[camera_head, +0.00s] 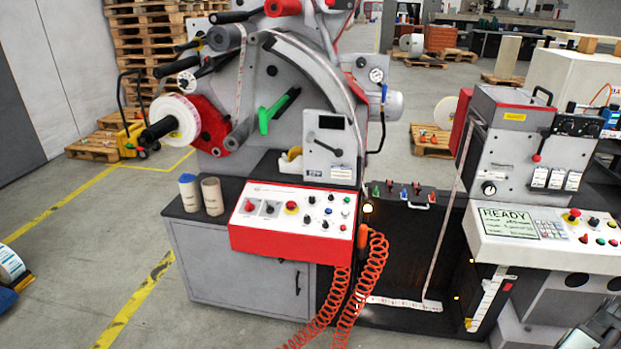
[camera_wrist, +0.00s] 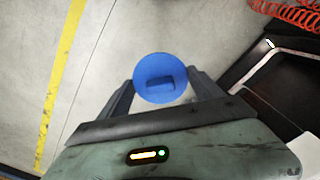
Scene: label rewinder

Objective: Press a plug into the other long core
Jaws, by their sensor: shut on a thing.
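A blue round plug (camera_wrist: 160,70) with a raised grip bar is between the fingers of my gripper (camera_wrist: 162,84) in the wrist view. My gripper is shut on it, and bare floor lies below. Two long cores stand upright side by side in the head view, on the dark top of the grey cabinet at the left. The left core (camera_head: 189,197) has a blue top. The right core (camera_head: 212,198) is plain brown cardboard with no blue on top. Neither core shows in the wrist view.
The red-edged control panel (camera_head: 295,215) is just right of the cores. The rewinder's white label roll (camera_head: 178,120) and its black shaft hang above them. Orange coiled hoses (camera_head: 362,285) hang at the panel's right. Open floor (camera_head: 75,270) lies left of the cabinet (camera_head: 235,265).

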